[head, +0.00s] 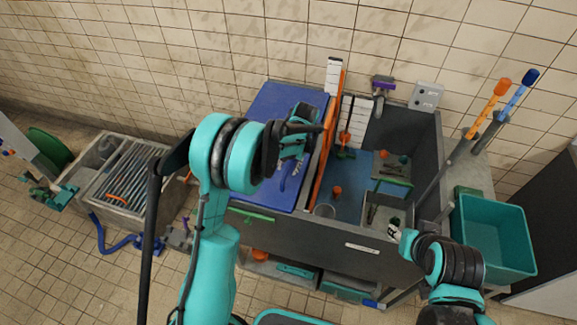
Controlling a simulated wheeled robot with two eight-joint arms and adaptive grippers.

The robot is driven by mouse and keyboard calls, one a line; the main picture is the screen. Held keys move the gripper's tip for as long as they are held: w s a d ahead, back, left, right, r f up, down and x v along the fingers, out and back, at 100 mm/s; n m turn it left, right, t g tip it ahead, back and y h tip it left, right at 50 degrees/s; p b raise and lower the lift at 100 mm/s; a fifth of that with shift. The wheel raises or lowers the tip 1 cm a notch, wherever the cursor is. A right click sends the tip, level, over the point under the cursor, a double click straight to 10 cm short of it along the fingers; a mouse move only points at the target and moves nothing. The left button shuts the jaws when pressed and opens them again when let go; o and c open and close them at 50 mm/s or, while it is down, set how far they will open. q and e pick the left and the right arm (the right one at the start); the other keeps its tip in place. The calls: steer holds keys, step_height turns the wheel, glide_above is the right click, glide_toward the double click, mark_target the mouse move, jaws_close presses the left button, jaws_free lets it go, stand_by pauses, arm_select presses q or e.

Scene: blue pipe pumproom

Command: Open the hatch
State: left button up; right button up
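The likely hatch is a blue flat lid (262,116) lying closed over the left part of a grey tank. A green handle bar (251,215) runs along its front edge. My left gripper (290,178) is over the right part of the lid, pointing down toward the front. Its small fingers look apart with nothing between them; I cannot tell whether they touch the lid. My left arm hides part of the lid's left side. My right gripper (395,231) is at the tank's front right rim, mostly hidden behind its own arm.
An orange-edged upright board (328,147) stands right of the lid. The tank's open right part (405,130) holds small items. A teal bin (494,236) stands at the right, with orange and blue handled poles (489,108) behind it. A grated basin (124,176) stands at the left.

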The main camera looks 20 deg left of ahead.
arm_select(q)
jaws_close()
